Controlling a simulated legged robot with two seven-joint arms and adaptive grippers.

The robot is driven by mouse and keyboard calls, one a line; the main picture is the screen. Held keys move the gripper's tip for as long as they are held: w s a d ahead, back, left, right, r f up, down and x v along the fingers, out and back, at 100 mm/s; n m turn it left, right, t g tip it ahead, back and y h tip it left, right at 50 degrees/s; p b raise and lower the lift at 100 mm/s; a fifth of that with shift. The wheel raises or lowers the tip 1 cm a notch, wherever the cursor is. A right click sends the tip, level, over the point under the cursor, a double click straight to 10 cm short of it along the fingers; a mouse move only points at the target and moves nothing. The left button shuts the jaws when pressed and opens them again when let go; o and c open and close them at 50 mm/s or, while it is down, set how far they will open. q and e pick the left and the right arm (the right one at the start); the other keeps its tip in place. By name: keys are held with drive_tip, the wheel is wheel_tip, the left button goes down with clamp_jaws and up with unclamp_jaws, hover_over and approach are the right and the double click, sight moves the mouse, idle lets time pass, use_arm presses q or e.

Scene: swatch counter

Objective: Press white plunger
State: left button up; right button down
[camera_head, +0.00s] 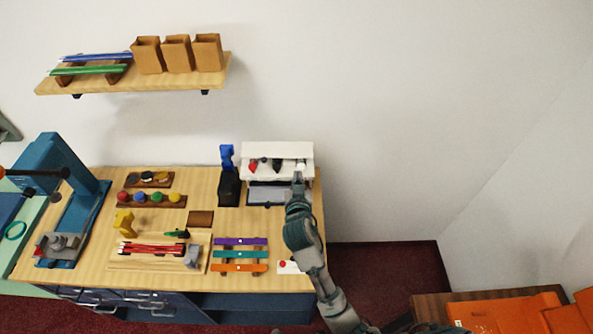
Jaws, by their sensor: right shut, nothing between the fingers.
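A white dispenser-like box (278,150) stands at the back right of the wooden counter. A row of small plungers shows on its front: a red one (253,164), a dark one (277,166) and a white one (301,163) at the right end. My right gripper (298,177) is shut and empty, just in front of the white plunger. It overlaps the plunger's lower part, so I cannot tell whether they touch. A dark pad (266,195) lies below the box. My left gripper is not in view.
A blue-and-black stamping tool (228,178) stands left of the box. Coloured strips (240,254) and a small white block with a red button (289,267) lie nearer. A blue press (73,195) stands at left. An orange seat (505,312) is at lower right.

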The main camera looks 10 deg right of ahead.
drive_tip(key=s+d+f+g, duration=0.2)
drive_tip(key=s+f, duration=0.2)
drive_tip(key=f, duration=0.1)
drive_tip(key=s+d+f+n+g+y, duration=0.1)
drive_tip(key=s+d+f+g, duration=0.1)
drive_tip(key=s+f, duration=0.3)
drive_tip(key=s+d+f+g, duration=0.2)
drive_tip(key=s+f, duration=0.3)
drive_tip(key=shift+s+d+f+n, duration=0.1)
drive_tip(key=shift+s+f+n, duration=0.05)
drive_tip(key=shift+f+n, duration=0.2)
drive_tip(key=s+d+f+n+g+y, duration=0.1)
drive_tip(key=s+d+f+g, duration=0.15)
drive_tip(key=s, duration=0.35)
drive_tip(key=s+d+f+n+g, duration=0.1)
drive_tip(key=s+f, duration=0.2)
drive_tip(key=s, duration=0.3)
drive_tip(key=s+d+f+n+g+y, duration=0.1)
drive_tip(key=s+f+g, duration=0.15)
drive_tip(key=s, duration=0.35)
wheel_tip(320, 180, down, 25)
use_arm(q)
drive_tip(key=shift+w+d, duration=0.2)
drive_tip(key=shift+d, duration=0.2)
use_arm(e)
drive_tip(key=s+d+f+g, duration=0.2)
drive_tip(key=s+f, duration=1.5)
drive_tip(key=s, duration=0.2)
drive_tip(key=shift+d+f, duration=0.3)
